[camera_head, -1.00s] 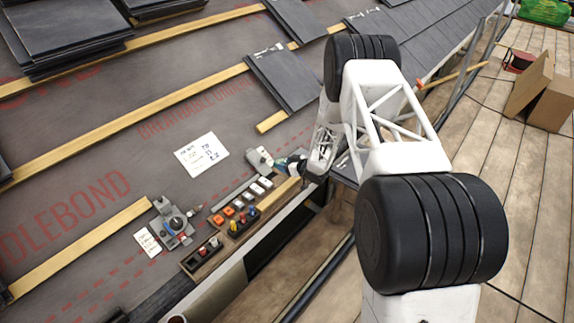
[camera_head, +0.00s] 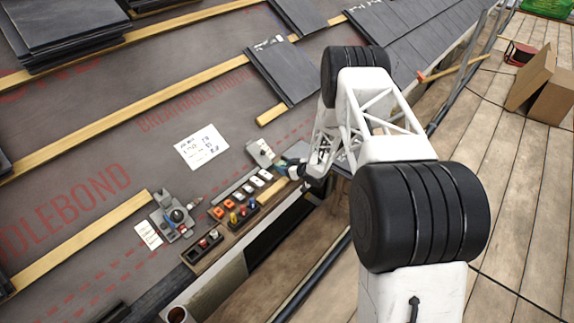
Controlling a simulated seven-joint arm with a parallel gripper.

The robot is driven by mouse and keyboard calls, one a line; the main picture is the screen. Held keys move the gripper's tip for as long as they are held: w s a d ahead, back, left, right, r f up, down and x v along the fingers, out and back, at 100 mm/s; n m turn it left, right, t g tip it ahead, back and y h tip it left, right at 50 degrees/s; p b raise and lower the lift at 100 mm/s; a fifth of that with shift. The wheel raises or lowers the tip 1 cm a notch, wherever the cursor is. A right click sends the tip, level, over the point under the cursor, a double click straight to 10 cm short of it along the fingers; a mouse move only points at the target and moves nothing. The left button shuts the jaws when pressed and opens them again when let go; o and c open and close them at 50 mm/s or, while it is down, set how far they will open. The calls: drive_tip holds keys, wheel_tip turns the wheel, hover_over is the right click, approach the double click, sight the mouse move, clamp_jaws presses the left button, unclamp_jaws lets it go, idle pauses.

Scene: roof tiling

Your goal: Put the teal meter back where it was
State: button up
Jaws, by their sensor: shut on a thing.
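The teal meter (camera_head: 283,171) is a small dark teal shape at the tip of my gripper (camera_head: 293,168), mostly hidden by the fingers. My gripper is shut on it, low over the right end of the wooden strip with the small parts. A light grey holder-like block (camera_head: 260,152) stands just left of the gripper. I cannot tell whether the meter touches the strip or the block.
A row of orange and white blocks and a tray with coloured pegs (camera_head: 236,217) lie just left of the gripper. A grey device with a round knob (camera_head: 174,217) and a paper sheet (camera_head: 201,147) lie farther left. Slate tiles (camera_head: 283,72) lie above.

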drive_tip(key=shift+f, duration=0.65)
idle(0.6)
